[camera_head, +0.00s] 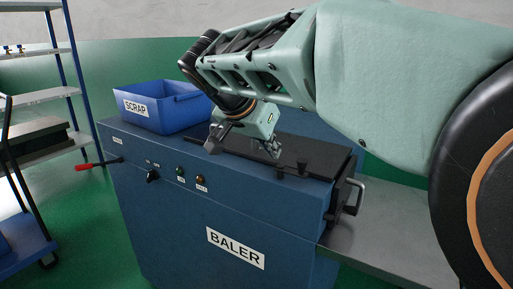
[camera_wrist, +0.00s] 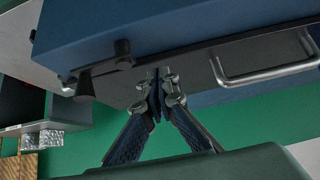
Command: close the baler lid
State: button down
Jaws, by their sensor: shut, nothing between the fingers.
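The blue baler (camera_head: 235,246) stands in the middle of the head view. Its dark lid (camera_head: 320,155) lies roughly level over the top right of the body; I cannot tell whether it is fully down. A metal handle (camera_head: 358,197) shows at the right end, and a metal handle (camera_wrist: 262,75) also shows in the wrist view. My gripper (camera_wrist: 160,90) is shut and empty, with its fingertips close to the dark panel (camera_wrist: 200,68); contact cannot be told. In the head view my gripper is above the lid, partly hiding it.
A blue scrap bin (camera_head: 165,110) sits on the baler's left top. A red-tipped lever (camera_head: 97,164) sticks out at the left. A grey table (camera_head: 385,235) adjoins the right side. Shelves (camera_head: 40,97) stand at the far left.

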jog(key=shift+s+f+b, duration=0.1)
jog(key=shift+f+b, duration=0.2)
jog(key=shift+f, duration=0.3)
